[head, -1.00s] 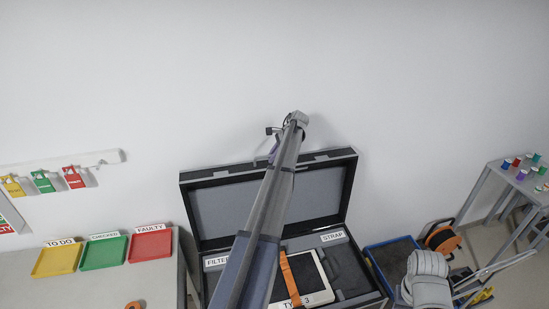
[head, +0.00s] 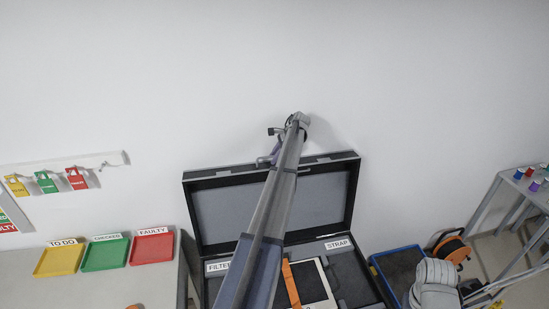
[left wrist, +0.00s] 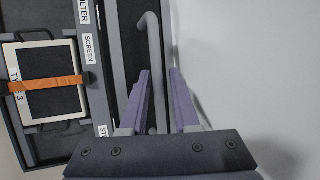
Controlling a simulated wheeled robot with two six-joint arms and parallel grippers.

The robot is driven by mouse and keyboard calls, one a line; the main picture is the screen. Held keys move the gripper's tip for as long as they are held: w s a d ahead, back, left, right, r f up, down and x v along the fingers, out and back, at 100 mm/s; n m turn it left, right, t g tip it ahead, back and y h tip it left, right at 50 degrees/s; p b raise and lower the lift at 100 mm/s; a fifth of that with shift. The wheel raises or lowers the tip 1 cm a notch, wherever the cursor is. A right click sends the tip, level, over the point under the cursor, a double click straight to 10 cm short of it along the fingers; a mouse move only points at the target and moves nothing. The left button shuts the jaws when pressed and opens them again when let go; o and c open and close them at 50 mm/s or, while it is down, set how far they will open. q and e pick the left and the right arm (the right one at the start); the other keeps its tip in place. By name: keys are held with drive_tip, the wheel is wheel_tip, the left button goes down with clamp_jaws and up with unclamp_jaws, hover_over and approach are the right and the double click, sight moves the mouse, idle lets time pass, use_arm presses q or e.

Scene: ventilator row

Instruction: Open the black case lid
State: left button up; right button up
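The black case (head: 362,262) stands below the wall, and its lid (head: 330,200) is raised, with the grey lining facing me. In the case lies a white-framed device with a dark screen (head: 312,283) under an orange strap (head: 290,284); they also show in the left wrist view. My left arm crosses in front of the lid. My left gripper (head: 265,160) is near the lid's top edge. In the left wrist view, its purple fingers (left wrist: 160,100) are apart, with a bent grey bar (left wrist: 150,60) between them; contact cannot be told. My right gripper is out of view.
Yellow (head: 59,261), green (head: 105,254) and red (head: 152,247) trays lie on a table at left, below hanging tags. At right are a blue bin (head: 390,258), a grey coil (head: 436,285), an orange reel (head: 453,250) and a small table (head: 520,185).

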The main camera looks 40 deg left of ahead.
use_arm(q)
drive_tip(key=shift+o, duration=1)
drive_tip(key=p+v, duration=0.6)
drive_tip(key=shift+d+r, duration=0.15)
drive_tip(key=shift+r, duration=0.2)
drive_tip(key=shift+d+r+p, duration=0.35)
drive_tip(key=shift+r+p, duration=0.05)
drive_tip(key=shift+w, duration=0.1)
